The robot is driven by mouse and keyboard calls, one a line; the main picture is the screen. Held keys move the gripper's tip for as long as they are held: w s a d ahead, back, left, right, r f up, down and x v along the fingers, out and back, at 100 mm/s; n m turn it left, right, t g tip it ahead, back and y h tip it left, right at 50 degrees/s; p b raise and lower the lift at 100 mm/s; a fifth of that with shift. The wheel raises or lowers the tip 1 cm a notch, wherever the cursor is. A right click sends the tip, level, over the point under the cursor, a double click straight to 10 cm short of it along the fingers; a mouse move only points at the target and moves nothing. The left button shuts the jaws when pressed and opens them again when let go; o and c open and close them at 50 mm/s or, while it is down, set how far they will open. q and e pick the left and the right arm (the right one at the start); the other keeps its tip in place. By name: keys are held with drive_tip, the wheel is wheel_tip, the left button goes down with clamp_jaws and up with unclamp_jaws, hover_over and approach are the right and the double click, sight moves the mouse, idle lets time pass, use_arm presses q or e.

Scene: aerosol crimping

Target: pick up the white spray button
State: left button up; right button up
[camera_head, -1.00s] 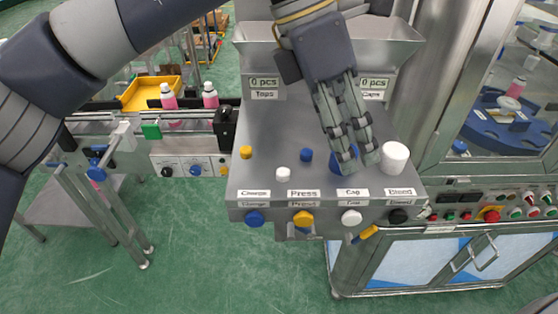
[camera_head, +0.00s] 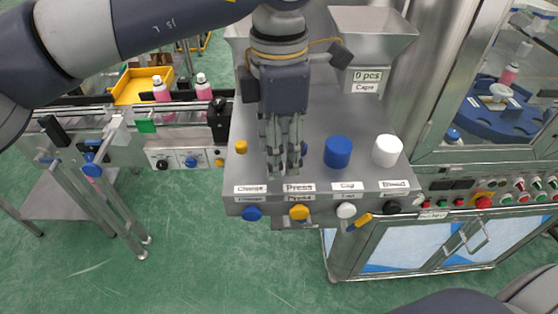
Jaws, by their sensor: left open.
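The white spray button does not show now; the spot on the grey panel (camera_head: 220,150) where it stood is covered by my left gripper (camera_head: 284,172). This gripper comes down from above, open, with its fingers pointing down just behind the "Press" label. I cannot tell whether the fingers touch the button or stand around it. A small yellow button (camera_head: 241,147) stands to the left. My right gripper is not in view.
A large blue cap (camera_head: 338,152) and a large white cap (camera_head: 387,150) stand on the panel right of the gripper. A metal hopper (camera_head: 374,42) stands behind. A conveyor with pink bottles (camera_head: 161,91) and a yellow tray (camera_head: 140,84) lie left.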

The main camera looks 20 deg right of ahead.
use_arm(q)
drive_tip(key=shift+f, duration=1.25)
drive_tip(key=c, duration=0.8)
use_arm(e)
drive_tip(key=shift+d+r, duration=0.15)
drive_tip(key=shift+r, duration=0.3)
use_arm(q)
drive_tip(key=shift+o, duration=0.2)
drive_tip(key=shift+r, duration=0.1)
